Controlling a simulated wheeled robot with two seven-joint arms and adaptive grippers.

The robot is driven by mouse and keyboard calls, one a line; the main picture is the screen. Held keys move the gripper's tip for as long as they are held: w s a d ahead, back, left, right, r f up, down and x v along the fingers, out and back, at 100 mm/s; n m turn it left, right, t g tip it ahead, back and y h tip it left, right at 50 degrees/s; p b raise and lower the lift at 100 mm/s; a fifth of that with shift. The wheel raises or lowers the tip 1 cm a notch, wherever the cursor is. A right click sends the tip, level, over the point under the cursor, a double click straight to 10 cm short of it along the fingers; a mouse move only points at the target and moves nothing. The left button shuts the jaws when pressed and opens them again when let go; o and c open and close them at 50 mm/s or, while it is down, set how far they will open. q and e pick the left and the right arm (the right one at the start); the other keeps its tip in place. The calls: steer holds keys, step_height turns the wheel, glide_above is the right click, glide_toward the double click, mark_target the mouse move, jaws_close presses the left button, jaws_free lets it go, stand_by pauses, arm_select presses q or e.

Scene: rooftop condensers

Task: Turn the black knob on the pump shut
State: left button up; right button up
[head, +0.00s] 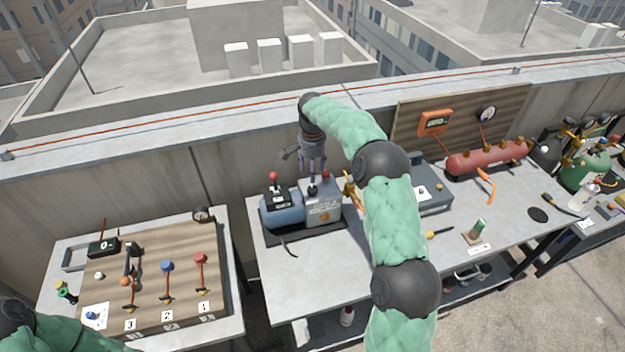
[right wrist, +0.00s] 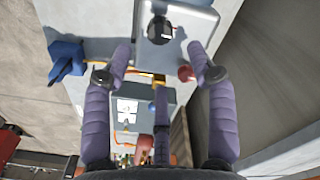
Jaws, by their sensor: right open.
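The pump (head: 322,208) stands on the middle workbench, a grey box beside a blue cylindrical body (head: 281,209). A round black knob (right wrist: 160,30) with a small white mark sits on top of the grey box in the right wrist view. In the head view the gripper partly hides it. My right gripper (head: 313,178) points down above the box. In the right wrist view my right gripper (right wrist: 160,67) is open, its purple fingers spread on both sides, with the knob ahead and nothing held. My left arm shows at the lower left, but its gripper is out of view.
A red knob (right wrist: 186,73) is close by the right finger. A blue handle (right wrist: 66,60) is at the left. A grey case (head: 431,199) and red tank (head: 488,158) stand to the right. A wooden valve board (head: 180,265) lies on the left table.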

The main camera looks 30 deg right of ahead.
step_height(320, 180, up, 4)
steer(key=shift+f, duration=0.25)
stand_by(0.4)
